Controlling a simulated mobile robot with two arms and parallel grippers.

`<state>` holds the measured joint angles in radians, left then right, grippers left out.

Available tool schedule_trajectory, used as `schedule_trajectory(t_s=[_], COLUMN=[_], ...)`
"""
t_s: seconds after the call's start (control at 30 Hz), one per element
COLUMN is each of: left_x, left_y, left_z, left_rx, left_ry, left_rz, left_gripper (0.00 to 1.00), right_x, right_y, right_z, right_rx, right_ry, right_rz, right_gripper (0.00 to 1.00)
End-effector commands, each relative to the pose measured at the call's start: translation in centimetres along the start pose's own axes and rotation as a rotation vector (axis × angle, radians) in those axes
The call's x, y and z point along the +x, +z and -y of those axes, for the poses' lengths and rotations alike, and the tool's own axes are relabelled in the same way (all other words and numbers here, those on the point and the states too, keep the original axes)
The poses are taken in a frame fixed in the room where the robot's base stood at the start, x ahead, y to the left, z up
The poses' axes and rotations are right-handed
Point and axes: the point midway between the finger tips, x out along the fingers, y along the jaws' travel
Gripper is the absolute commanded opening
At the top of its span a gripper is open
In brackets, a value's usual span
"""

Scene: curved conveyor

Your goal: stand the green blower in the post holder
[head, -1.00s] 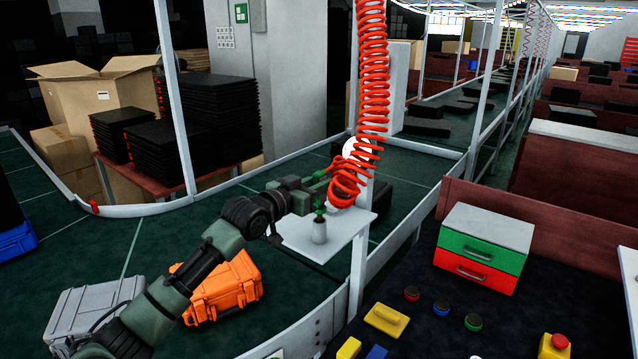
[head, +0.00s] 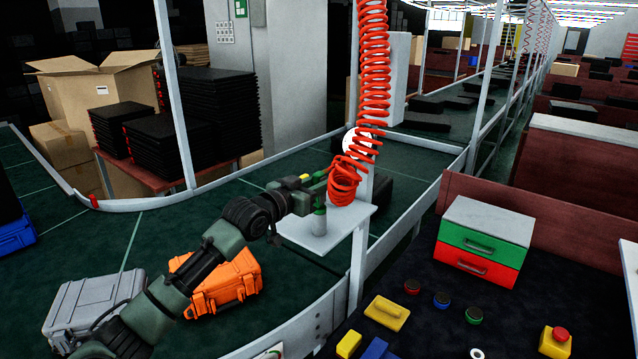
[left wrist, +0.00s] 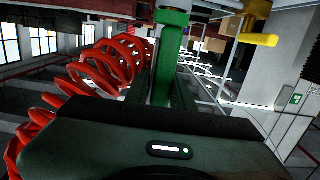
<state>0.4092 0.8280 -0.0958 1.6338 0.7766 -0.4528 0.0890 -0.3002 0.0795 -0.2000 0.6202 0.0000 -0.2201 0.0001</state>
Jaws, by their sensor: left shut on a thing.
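The green blower (left wrist: 172,60) stands roughly upright between the fingers of my left gripper in the left wrist view. A yellow part (left wrist: 258,40) shows to its right; I cannot tell whether it belongs to the blower. In the head view my left gripper (head: 318,188) is shut on the blower, whose green lower part (head: 319,205) shows below the fingers. The grey cylindrical post holder (head: 319,222) stands on a small white shelf (head: 340,230) directly below. The green part meets the holder's top; how deep it sits is hidden. My right gripper is not in view.
A red coiled hose (head: 372,80) hangs close beside the gripper, by a white post (head: 358,262). An orange case (head: 225,285) and a grey case (head: 92,308) lie on the conveyor. A drawer box (head: 484,245) stands on the dark table to the right.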

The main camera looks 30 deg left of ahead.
Motion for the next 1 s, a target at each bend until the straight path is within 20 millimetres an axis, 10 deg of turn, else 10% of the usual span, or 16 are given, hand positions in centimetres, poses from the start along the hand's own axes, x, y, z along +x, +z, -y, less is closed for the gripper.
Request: schedule_trajectory(t_s=[0.07,0.1,0.2,0.57,1.0], left_x=[0.0,0.0,0.0,-0.3,-6.7], left_y=[0.2,0.1,0.1,0.5,0.6], left_z=[0.0,0.0,0.0,0.0,0.0], left_rx=[0.0,0.0,0.0,0.0,0.002], left_ry=[0.0,0.0,0.0,0.0,0.0], left_rz=[-0.002,-0.002,-0.002,0.002,0.002], left_gripper=[0.0,0.29,0.49,0.49,0.49], right_x=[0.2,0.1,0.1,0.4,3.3], right_y=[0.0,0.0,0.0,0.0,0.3], right_z=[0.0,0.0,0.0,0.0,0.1], right_rx=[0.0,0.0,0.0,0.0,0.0], right_ry=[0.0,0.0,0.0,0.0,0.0], right_rz=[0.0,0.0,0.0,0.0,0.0], right_gripper=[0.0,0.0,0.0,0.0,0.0])
